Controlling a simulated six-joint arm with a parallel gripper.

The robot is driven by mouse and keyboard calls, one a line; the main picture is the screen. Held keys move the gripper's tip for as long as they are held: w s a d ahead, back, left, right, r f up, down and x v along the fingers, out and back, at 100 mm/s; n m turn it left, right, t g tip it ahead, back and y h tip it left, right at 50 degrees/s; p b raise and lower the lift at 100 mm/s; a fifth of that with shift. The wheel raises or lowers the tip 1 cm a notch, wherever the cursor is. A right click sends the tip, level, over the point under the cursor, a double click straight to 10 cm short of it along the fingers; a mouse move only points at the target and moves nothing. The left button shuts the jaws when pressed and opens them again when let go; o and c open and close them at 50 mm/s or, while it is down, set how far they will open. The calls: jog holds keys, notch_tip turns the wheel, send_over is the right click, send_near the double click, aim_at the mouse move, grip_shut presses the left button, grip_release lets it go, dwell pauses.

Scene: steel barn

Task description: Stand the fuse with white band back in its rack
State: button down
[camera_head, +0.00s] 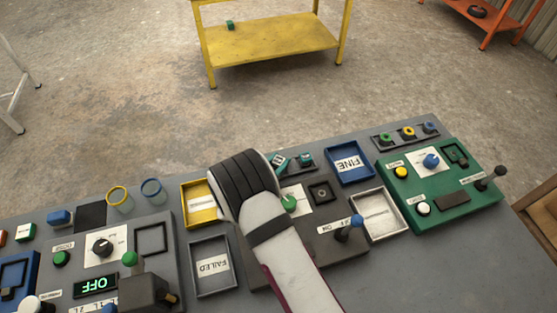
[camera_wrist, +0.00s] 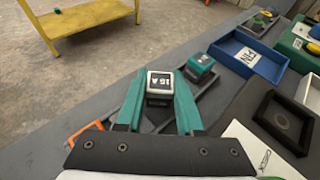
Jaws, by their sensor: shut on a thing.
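My gripper (camera_wrist: 160,95) is shut on a fuse with a white band (camera_wrist: 160,79), marked 15 A, between its teal fingers. The fuse also shows in the head view (camera_head: 278,159), partly behind my wrist. A dark rack (camera_wrist: 208,84) lies just beyond and to the right, holding another teal fuse (camera_wrist: 200,65) with a dark label. The rack also shows in the head view (camera_head: 308,171). The held fuse appears upright over or at the rack's left part. The fingers hide its lower end, so I cannot tell whether it touches the rack.
A blue FINE tray (camera_head: 349,179) stands right of the rack, and a yellow tray (camera_head: 186,214) left of my wrist. A grey FAILED tray (camera_head: 193,292) is nearer. A green panel (camera_head: 450,208) with a lever (camera_head: 489,179) is at the right. Open floor lies beyond the bench.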

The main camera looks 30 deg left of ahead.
jog(key=shift+f, duration=0.3)
